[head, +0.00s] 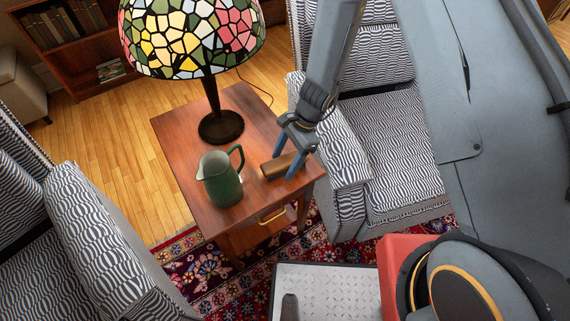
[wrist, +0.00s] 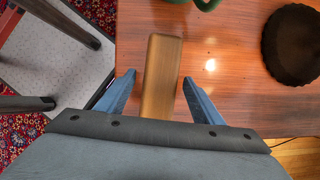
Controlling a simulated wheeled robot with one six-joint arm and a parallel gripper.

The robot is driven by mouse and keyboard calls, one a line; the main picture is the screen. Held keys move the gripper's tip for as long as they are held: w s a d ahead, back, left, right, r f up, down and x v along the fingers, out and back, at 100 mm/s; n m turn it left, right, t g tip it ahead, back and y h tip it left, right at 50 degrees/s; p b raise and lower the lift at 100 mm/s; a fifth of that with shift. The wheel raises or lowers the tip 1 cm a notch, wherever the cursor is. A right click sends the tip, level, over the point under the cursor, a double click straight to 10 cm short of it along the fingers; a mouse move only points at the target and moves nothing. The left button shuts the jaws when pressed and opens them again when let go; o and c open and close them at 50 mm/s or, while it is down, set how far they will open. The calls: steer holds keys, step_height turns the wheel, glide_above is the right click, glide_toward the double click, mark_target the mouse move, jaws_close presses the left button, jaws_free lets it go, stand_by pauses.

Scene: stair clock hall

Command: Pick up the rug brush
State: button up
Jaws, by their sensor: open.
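The rug brush shows as a brown wooden block (head: 279,166) on the top of a small wooden side table (head: 160,125), near its right corner. Its bristles are not visible. My gripper (head: 285,168) is open and points down at the brush, with blue fingers close around it. In the wrist view the brush (wrist: 162,75) lies lengthwise between the two open fingers of my gripper (wrist: 158,88), with a gap on each side. Its near end is hidden by the gripper body.
A green pitcher (head: 221,180) stands just left of the brush. A stained-glass lamp (head: 195,35) stands behind, its dark base (wrist: 292,45) at right in the wrist view. Patterned armchairs (head: 385,130) flank the table.

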mark_target(285, 160)
steer(key=shift+c, duration=0.4)
steer(key=c, duration=1.1)
steer(key=shift+r, duration=0.2)
steer(key=shift+c, duration=0.2)
step_height(285, 160, up, 10)
steer(key=shift+f, duration=0.15)
steer(key=o, duration=0.6)
steer(key=c, duration=0.4)
steer(key=shift+d, duration=0.1)
